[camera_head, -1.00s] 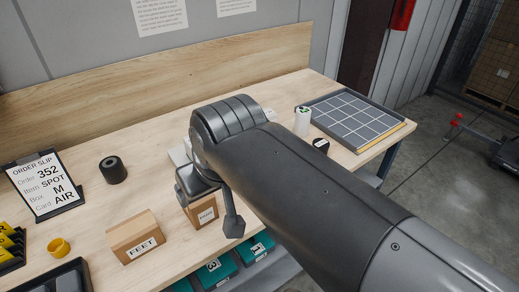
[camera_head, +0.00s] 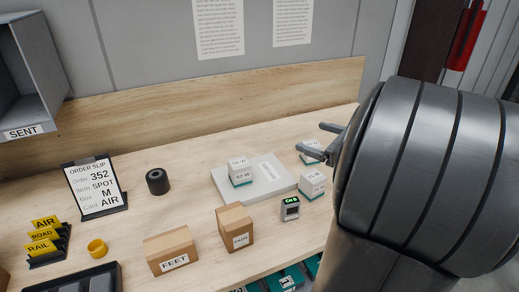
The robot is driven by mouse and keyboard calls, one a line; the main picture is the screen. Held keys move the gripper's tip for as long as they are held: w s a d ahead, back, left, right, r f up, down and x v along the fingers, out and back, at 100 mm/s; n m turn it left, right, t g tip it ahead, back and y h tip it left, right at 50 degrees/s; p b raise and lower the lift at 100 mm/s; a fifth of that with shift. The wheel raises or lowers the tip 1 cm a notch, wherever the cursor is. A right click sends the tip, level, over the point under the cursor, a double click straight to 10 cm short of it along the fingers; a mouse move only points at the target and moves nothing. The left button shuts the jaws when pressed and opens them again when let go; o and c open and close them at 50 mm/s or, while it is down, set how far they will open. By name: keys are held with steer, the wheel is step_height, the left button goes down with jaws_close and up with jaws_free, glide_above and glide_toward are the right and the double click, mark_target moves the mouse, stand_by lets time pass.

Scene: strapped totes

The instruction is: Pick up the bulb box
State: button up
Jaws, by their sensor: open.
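One carton (camera_head: 240,172) stands on a pale flat plate (camera_head: 268,178). A second carton (camera_head: 312,184) stands on the table right of the plate. Nothing shows between the fingers. My arm hides the right side of the table.
Cardboard boxes marked FEET (camera_head: 170,250) and another (camera_head: 236,228) stand at the front. A black roll (camera_head: 158,181) and order slip (camera_head: 96,187) are left. Wood between roll and plate is clear.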

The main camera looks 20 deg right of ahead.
mark_target(319, 186)
steer(key=s+d+f+m+t+h, duration=0.25)
steer(key=d+m, duration=0.25)
steer(key=d, duration=0.4)
steer(key=shift+h, duration=0.35)
steer(key=f, duration=1.3)
steer(key=w+a+f, duration=0.1)
steer(key=f, duration=0.6)
steer(key=shift+a, duration=0.1)
steer(key=shift+w+f, duration=0.1)
steer(key=shift+f, duration=0.05)
steer(key=shift+n, duration=0.3)
steer(key=w, duration=0.4)
steer(key=shift+w+a, duration=0.3)
steer(key=shift+a, duration=0.05)
steer(key=shift+w+a+r, duration=0.1)
steer(key=shift+w+a, duration=0.1)
steer(key=shift+w, duration=1.3)
steer(key=shift+w+a+r, duration=0.1)
steer(key=shift+w+a, duration=0.05)
steer(key=shift+w, duration=1.35)
steer(key=shift+c, duration=0.4)
steer(key=c, duration=1)
